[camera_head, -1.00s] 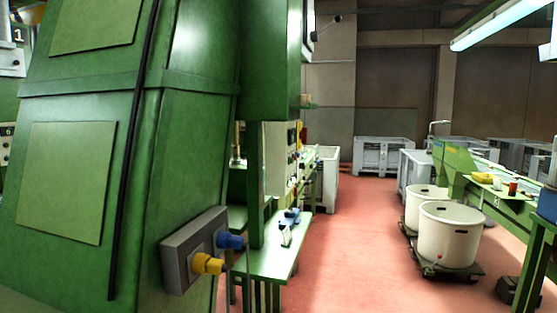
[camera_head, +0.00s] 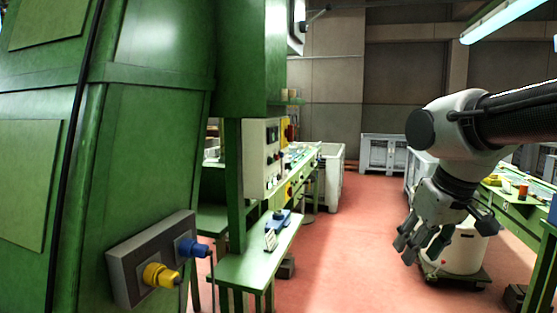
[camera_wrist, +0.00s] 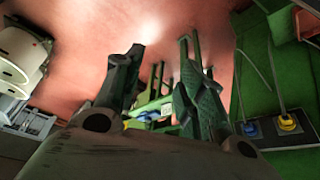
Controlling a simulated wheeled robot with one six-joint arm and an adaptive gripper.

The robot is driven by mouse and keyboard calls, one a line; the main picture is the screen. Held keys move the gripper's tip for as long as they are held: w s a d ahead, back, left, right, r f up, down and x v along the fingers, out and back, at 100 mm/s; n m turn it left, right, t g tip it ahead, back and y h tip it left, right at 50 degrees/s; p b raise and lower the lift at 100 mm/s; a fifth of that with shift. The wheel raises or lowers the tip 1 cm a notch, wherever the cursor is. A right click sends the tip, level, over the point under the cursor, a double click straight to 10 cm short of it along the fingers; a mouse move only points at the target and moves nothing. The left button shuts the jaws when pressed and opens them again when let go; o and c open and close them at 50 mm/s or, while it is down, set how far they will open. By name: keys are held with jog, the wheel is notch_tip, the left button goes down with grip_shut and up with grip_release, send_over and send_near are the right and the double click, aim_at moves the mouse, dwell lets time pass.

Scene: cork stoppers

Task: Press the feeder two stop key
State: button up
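A pale control box (camera_head: 256,165) with small dark and red buttons (camera_head: 271,157) on its side face is mounted on the green machine, left of the aisle. The labels are too small to read, so I cannot tell which key is feeder two stop. My gripper (camera_head: 417,250) hangs in the aisle, well right of the box, fingers pointing down. In the wrist view my gripper (camera_wrist: 160,68) has its two fingers apart with nothing between them.
A grey box with a yellow plug (camera_head: 160,275) and a blue plug (camera_head: 192,248) juts from the green machine at near left. A green bench (camera_head: 255,262) holds a blue item (camera_head: 278,220). A white tub (camera_head: 462,252) stands behind my gripper. The red floor between is clear.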

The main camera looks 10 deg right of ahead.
grip_shut()
dwell(1.2)
